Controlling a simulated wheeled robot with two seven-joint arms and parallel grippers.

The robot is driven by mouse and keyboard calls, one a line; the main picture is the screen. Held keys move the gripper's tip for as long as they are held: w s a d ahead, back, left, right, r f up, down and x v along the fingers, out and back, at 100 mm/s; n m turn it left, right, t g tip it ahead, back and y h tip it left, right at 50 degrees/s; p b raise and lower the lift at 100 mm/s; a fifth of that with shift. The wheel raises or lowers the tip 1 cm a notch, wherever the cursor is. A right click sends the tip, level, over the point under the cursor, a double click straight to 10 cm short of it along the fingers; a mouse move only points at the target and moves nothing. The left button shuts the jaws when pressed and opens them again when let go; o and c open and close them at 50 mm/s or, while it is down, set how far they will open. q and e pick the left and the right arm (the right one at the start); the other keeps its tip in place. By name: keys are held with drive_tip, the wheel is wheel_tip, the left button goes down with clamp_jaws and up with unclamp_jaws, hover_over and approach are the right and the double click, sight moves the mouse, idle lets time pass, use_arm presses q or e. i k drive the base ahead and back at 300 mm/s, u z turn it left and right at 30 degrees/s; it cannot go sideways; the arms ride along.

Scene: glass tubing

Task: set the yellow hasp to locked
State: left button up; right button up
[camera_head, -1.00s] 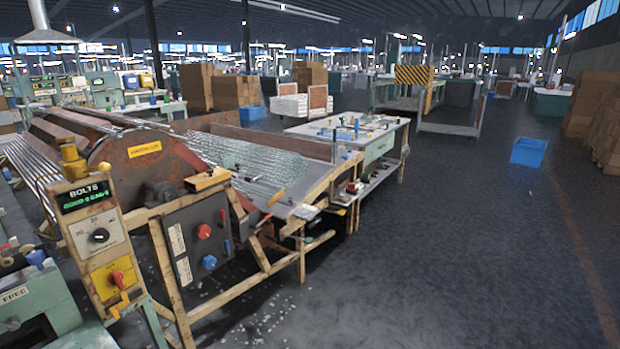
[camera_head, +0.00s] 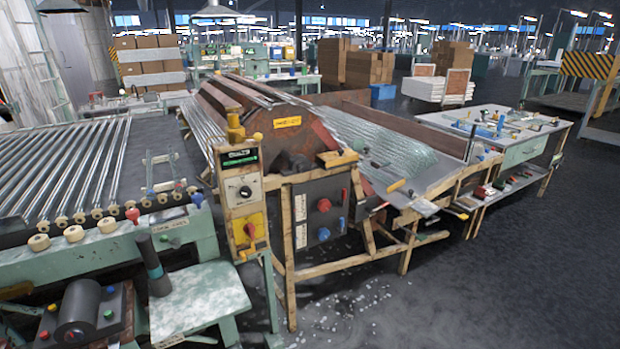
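A narrow upright control post with a green-lit display (camera_head: 238,157) and a white dial plate (camera_head: 243,190) stands left of the middle. Neither of my grippers is in view.
A dark panel with a red knob (camera_head: 323,205) and a blue knob (camera_head: 323,234) is right of the post. A green-grey bench (camera_head: 200,290) stands at its lower left, beside a roller table (camera_head: 70,165). Open floor (camera_head: 480,290) lies to the right.

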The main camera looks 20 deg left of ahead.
sight(242, 253)
drive_tip(key=u, duration=1.2)
